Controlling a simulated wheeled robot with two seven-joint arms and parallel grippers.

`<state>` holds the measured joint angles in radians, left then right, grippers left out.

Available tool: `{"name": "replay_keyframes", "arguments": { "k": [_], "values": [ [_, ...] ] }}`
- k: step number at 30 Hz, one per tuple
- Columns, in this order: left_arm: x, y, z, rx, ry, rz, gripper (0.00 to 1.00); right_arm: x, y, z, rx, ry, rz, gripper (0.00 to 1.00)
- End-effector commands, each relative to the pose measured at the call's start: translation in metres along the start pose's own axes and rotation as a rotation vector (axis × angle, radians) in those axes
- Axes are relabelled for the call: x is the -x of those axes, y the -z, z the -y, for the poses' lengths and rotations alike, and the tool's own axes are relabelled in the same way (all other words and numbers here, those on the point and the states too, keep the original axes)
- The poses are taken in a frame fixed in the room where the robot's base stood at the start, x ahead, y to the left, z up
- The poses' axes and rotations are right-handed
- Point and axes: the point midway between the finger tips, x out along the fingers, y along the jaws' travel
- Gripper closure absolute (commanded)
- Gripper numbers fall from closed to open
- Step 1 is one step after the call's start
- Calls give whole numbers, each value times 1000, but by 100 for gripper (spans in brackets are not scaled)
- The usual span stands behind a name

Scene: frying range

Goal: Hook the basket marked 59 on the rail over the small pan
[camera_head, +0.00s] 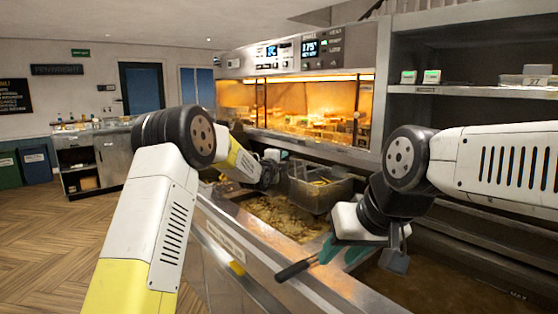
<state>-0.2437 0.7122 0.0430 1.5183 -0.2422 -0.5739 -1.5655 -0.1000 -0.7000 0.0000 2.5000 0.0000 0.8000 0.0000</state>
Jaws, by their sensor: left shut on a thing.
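A wire basket (320,188) with yellow food in it is over the large pan of bubbling oil (285,218). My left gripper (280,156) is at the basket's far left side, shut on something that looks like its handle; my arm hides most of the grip. No number is legible on the basket. My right gripper (344,251) has teal fingers spread apart above the near right of the fryer. A dark handle (296,269) sticks out over the front edge beside its left finger. The small pan and the rail cannot be made out clearly.
A lit warming cabinet (300,108) with food stands behind the fryer, under control displays (311,47). A shelf (470,91) with small boxes is at upper right. The fryer's metal front edge (265,262) runs below my arms. Wooden floor at left is clear.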

Motion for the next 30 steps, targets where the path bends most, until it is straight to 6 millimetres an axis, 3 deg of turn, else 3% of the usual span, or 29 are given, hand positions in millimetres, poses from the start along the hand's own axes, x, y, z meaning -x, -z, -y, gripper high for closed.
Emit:
{"name": "replay_keyframes", "arguments": {
  "k": [22,23,26,30],
  "values": [
    [0,0,-9,0,3,0,100,0,0,0,0,0,0,64],
    [0,0,-9,0,3,0,76,0,0,0,0,0,0,64],
    [0,0,-9,0,2,0,57,0,0,0,0,0,0,64],
    [0,0,-9,0,2,0,53,0,0,0,0,0,0,64]
  ]
}}
